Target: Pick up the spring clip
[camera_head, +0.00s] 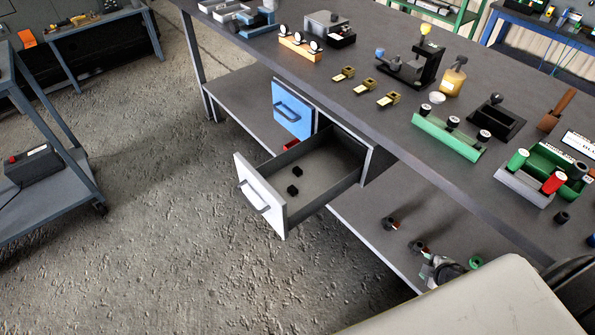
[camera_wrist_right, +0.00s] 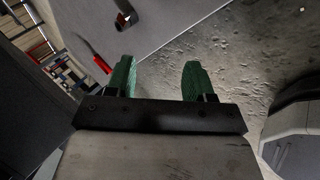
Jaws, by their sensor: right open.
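I cannot tell for sure which thing is the spring clip. Three small brass pieces with dark openings lie in a row on the bench top in the head view; the middle brass piece (camera_head: 365,86) is one of them. Two small black blocks (camera_head: 293,180) lie in the open drawer (camera_head: 268,207). In the right wrist view my right gripper (camera_wrist_right: 158,76) is open, with two green fingers apart and nothing between them. A grey surface and the floor show beyond the fingers. My left gripper is not in view.
The grey bench (camera_head: 300,68) carries a green block with black-topped parts (camera_head: 447,133), an amber bottle (camera_head: 453,77) and a black box (camera_head: 494,120). The white-fronted drawer juts out over the floor. Dark rings (camera_head: 417,247) lie on the lower shelf. A cart (camera_head: 50,205) stands left.

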